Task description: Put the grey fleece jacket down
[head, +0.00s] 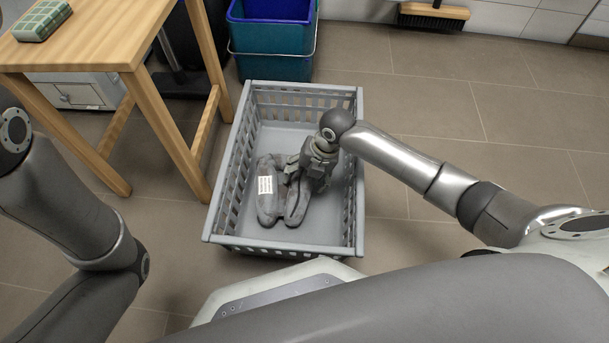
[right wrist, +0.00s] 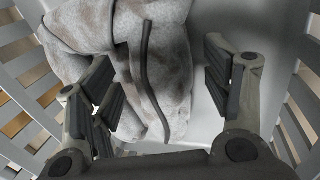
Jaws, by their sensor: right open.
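The grey fleece jacket (head: 268,192) lies in a heap on the floor of the grey slatted basket (head: 225,205), with a white label showing on it. It also shows close up in the right wrist view (right wrist: 165,75), with a dark trim strip across it. My right gripper (head: 300,185) is down inside the basket at the jacket's right side. In the right wrist view its two fingers (right wrist: 165,95) stand wide apart, with the jacket below and between them. The jacket's far part is partly hidden by the gripper. My left arm shows at the left, but its gripper is out of view.
A wooden table (head: 110,40) with a green patterned item (head: 42,20) stands at the upper left. Blue and teal bins (head: 270,50) stand behind the basket. A broom head (head: 433,16) lies by the wall. Tiled floor right of the basket is clear.

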